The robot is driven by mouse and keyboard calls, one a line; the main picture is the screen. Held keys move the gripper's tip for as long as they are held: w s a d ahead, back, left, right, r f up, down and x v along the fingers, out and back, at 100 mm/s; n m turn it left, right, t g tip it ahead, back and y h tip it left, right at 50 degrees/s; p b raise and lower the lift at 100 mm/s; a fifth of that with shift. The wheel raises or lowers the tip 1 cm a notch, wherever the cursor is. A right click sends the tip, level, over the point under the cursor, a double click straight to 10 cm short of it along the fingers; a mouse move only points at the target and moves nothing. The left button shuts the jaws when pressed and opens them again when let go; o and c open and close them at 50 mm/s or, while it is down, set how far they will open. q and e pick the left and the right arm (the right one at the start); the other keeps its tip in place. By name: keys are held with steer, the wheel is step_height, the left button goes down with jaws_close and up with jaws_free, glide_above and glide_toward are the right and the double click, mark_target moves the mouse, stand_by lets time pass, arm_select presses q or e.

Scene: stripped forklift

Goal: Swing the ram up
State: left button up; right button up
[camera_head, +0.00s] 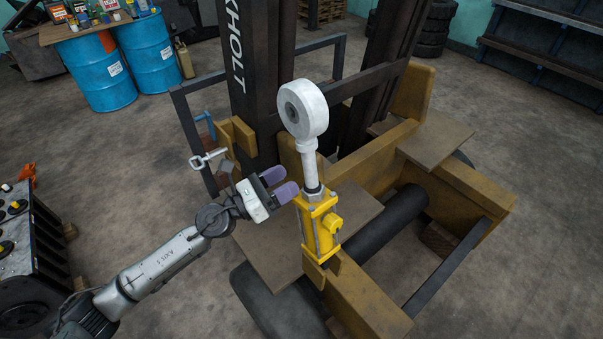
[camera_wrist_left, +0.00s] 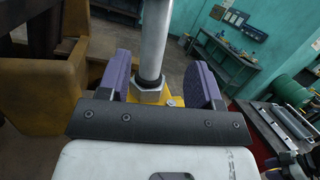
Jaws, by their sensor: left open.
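The ram stands roughly upright on the forklift's yellow frame. It has a yellow cylinder body (camera_head: 318,228), a pale rod (camera_head: 309,168) and a big white ring-shaped eye (camera_head: 303,108) at its top. My left gripper (camera_head: 281,183) is open, its purple fingers just left of the rod in the head view. In the left wrist view the rod (camera_wrist_left: 154,45) and its hex nut (camera_wrist_left: 148,91) show between the two spread fingers. I cannot tell whether the fingers touch it.
The dark mast (camera_head: 258,80) stands behind the ram. A metal pin with a ring (camera_head: 207,159) is beside a yellow bracket left of the mast. A black roller (camera_head: 388,224) lies across the frame to the right. Blue drums (camera_head: 97,72) stand at the back left.

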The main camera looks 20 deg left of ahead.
arm_select(q)
steer(key=b+v, duration=0.1)
steer(key=v, duration=0.5)
steer(key=shift+b, duration=0.4)
